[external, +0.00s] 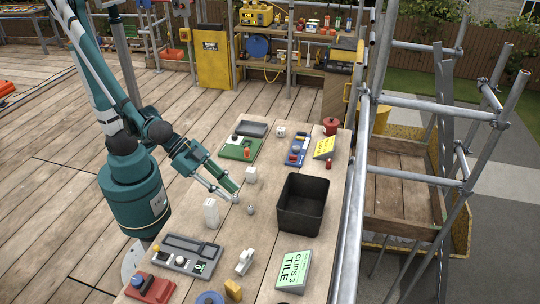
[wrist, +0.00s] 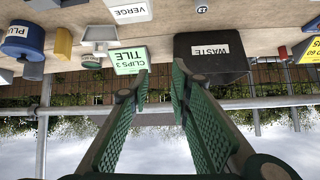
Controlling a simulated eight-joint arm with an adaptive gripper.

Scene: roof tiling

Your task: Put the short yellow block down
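A small yellow block (external: 233,290) lies near the front end of the workbench, beside a blue ring-shaped item. In the wrist view a yellow block (wrist: 62,44) shows at the upper left, beside the blue cylinder. My gripper (external: 234,194) is over the middle of the bench, left of the black bin and well apart from that block. In the wrist view the green fingers of my gripper (wrist: 160,78) are spread, with a clear gap between them. No yellow block shows between the fingers.
The black waste bin (external: 303,203) stands right of my gripper. A green-topped tile clips box (external: 293,271), a white clip-like part (external: 244,261) and a grey tray (external: 179,256) are nearer the front. White blocks (external: 211,213) stand close by. Scaffold poles (external: 355,200) run along the right side.

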